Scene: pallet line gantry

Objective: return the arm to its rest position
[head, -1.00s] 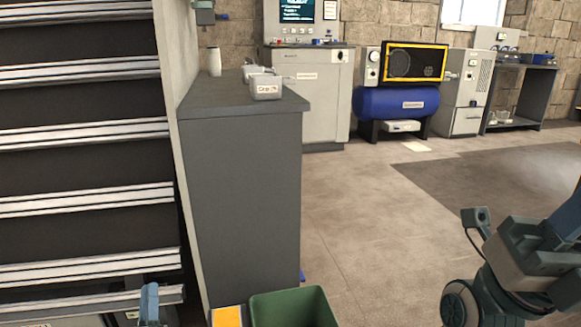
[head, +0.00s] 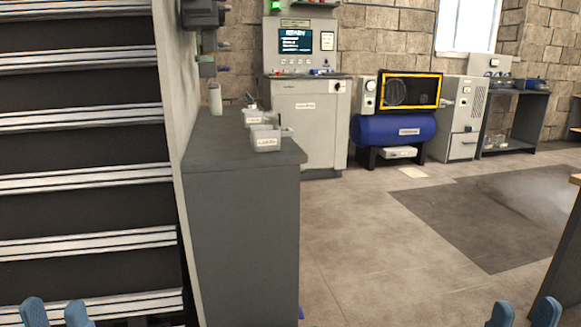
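My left gripper (head: 54,314) shows at the bottom left edge as two blue fingertips with a gap between them. It is open, with nothing seen between the fingers, in front of the slatted rack. My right gripper (head: 522,314) shows at the bottom right edge, also as two blue fingertips set apart and open. Nothing is seen between them, and bare floor lies behind. The rest of both arms is below the picture and hidden.
A dark rack with metal rails (head: 84,182) fills the left. A grey cabinet (head: 243,240) stands beside it, carrying small white bins (head: 267,138) and a white cup (head: 215,99). A blue tank compressor (head: 393,130) is at the back. Floor right of the cabinet is clear.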

